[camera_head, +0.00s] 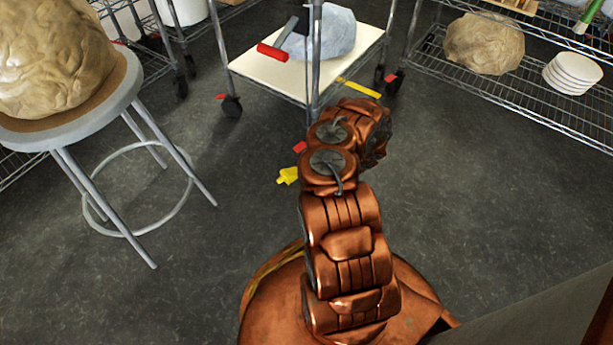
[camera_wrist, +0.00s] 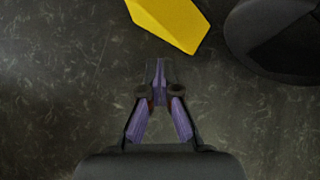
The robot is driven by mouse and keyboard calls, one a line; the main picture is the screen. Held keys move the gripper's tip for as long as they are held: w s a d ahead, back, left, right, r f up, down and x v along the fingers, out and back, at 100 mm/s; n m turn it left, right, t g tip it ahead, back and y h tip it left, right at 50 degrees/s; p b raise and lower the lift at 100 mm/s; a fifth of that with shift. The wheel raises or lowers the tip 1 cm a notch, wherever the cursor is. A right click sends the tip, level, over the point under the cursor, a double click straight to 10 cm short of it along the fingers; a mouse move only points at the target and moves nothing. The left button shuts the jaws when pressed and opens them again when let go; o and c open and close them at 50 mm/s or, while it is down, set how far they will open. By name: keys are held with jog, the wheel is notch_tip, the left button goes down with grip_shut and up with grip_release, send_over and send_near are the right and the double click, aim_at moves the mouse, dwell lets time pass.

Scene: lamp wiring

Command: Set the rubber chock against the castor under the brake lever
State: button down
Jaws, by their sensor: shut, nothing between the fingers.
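A yellow block (camera_head: 288,176), which looks like the chock, lies on the floor near the cart's front corner. A yellow block also shows at the top of the wrist view (camera_wrist: 168,18), next to a dark rounded thing (camera_wrist: 275,38) that looks like a castor wheel; a strip of floor shows between them. My gripper (camera_wrist: 160,72) is shut and empty, just short of the yellow block. In the head view my arm hides the gripper and the near castor. A red-handled lever (camera_head: 272,52) shows at the cart; the left castor (camera_head: 231,106) is in view.
The wire cart (camera_head: 265,80) carries a grey-blue rock (camera_head: 330,33). Small red tabs (camera_head: 300,147) sit by its castors. A yellow strip (camera_head: 358,88) shows at its right. A stool (camera_head: 70,132) stands left, a wire shelf (camera_head: 520,100) right.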

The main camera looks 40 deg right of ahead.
jog(key=p+v, duration=0.4)
jog(key=v, duration=0.6)
jog(key=shift+s, duration=0.2)
jog(key=shift+d, duration=0.15)
